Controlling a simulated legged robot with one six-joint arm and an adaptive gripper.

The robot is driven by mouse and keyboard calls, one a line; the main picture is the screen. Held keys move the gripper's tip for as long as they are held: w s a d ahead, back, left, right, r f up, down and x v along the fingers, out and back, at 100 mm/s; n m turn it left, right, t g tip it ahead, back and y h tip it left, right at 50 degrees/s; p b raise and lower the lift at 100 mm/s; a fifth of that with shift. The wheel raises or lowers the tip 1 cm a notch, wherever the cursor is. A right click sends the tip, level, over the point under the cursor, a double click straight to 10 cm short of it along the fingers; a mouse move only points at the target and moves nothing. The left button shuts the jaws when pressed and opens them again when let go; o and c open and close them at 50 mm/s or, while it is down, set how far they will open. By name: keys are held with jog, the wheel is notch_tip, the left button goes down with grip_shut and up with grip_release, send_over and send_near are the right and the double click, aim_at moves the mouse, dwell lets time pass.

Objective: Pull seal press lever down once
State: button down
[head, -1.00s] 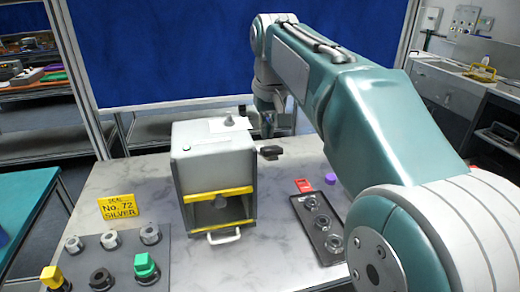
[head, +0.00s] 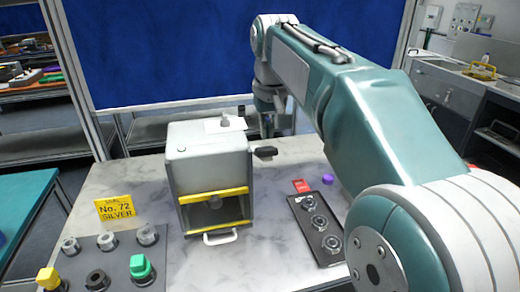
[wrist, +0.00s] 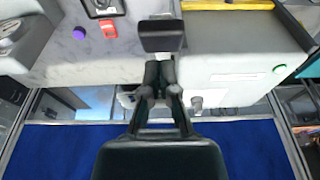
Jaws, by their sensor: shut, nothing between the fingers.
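The seal press (head: 212,165) is a grey box with yellow bars across its open front. It stands in the middle of the bench. Its black lever handle (head: 265,152) sticks out at the right side, near the top. In the wrist view the handle (wrist: 161,36) lies just beyond my fingertips, beside the press body (wrist: 235,65). My gripper (wrist: 160,84) is shut and empty, its fingers pointing at the handle. I cannot tell whether they touch it. In the head view my gripper (head: 267,128) is small and partly hidden, behind the handle.
A dark tray with round parts (head: 318,227) lies right of the press, with a red piece (head: 301,186) and a purple piece (head: 328,179) near it. A yellow sign (head: 115,209) and a tray of stamps (head: 110,262) are at left. A blue panel (head: 190,50) stands behind.

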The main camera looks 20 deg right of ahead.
aim_at(265, 148)
jog(key=shift+a+f, duration=0.15)
jog(key=shift+f, duration=0.75)
jog(key=shift+a+f, duration=0.1)
jog(key=shift+f, duration=0.8)
notch_tip(265, 148, down, 8)
jog(key=shift+f, duration=0.25)
jog(key=shift+s, duration=0.1)
jog(key=shift+r, duration=5.95)
jog(key=shift+r, duration=2)
